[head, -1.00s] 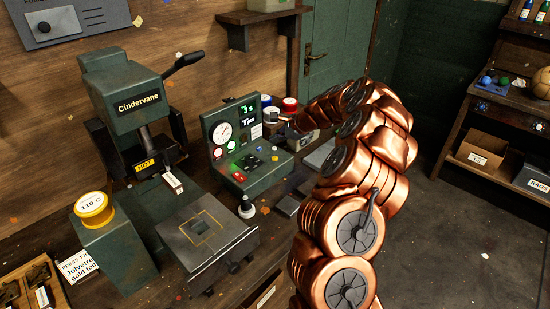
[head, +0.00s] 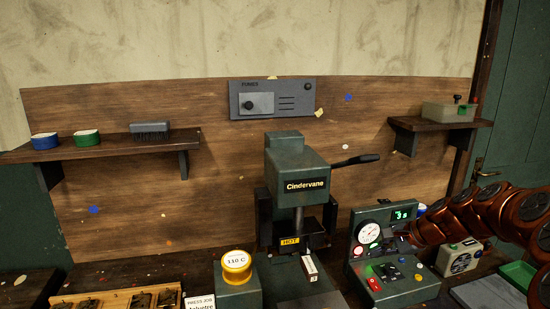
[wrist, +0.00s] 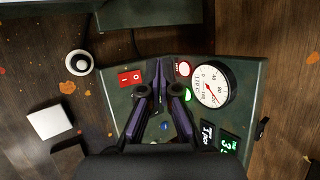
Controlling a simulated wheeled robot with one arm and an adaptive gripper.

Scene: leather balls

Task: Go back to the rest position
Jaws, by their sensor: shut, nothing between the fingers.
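My gripper (wrist: 161,68) is shut and empty. In the wrist view its dark fingers meet at the tips, over the face of the green control box (wrist: 118,105). The fingers hide part of that face; I cannot tell whether they touch it. A red rocker switch (wrist: 130,77) lies left of the fingers, and a round gauge (wrist: 212,85) and a lit display (wrist: 228,143) lie to their right. In the head view my copper arm comes in from the right edge, with its end close to the control box (head: 400,287).
The Cindervane press (head: 297,165), marked HOT, stands left of the control box. A yellow-topped 110 C dial (head: 236,262) sits before it. Shelves hang at left (head: 95,148) and right (head: 440,126). A cream box (head: 460,258) and green tray (head: 518,273) lie near the arm.

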